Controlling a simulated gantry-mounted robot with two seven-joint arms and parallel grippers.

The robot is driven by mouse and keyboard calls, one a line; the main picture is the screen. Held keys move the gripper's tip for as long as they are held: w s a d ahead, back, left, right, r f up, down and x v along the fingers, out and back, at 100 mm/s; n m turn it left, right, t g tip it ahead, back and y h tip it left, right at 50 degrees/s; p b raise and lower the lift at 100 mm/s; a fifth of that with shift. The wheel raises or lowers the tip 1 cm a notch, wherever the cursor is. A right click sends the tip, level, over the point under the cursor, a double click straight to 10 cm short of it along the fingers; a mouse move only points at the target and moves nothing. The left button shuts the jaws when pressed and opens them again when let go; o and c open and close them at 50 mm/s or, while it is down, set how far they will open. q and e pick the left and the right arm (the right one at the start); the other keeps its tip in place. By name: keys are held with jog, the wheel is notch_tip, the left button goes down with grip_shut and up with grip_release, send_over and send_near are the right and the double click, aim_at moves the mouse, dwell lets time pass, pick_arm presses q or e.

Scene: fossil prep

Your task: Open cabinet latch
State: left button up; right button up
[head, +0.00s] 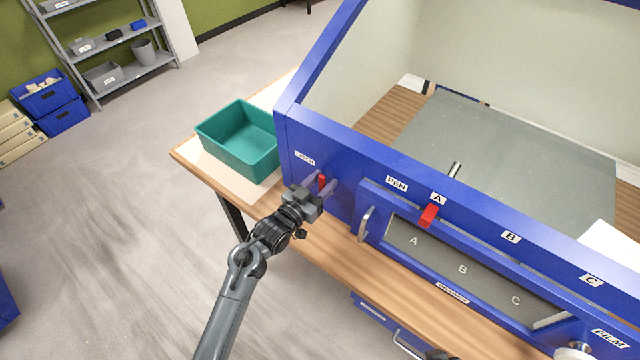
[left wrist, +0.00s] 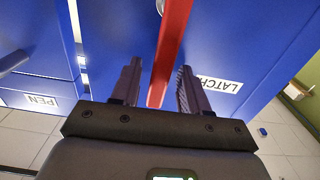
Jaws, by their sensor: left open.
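The cabinet (head: 345,150) is a blue-framed box on the wooden table. Its latch (head: 322,181) is a small red handle on the front panel, beside a white LATCH label (head: 304,158). My left gripper (head: 325,187) is at the latch with its jaws open. In the left wrist view the red latch (left wrist: 171,45) runs between the two dark fingers of my left gripper (left wrist: 159,66), with a gap showing on the left finger's side. Whether either finger touches it cannot be told. My right gripper is not in view.
A teal bin (head: 240,140) stands on the table left of the cabinet. Open floor lies left of the table.

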pick_arm(q)
jog(key=b+v, duration=0.1)
jog(key=v, duration=0.9)
jog(key=shift+s+a, duration=0.3)
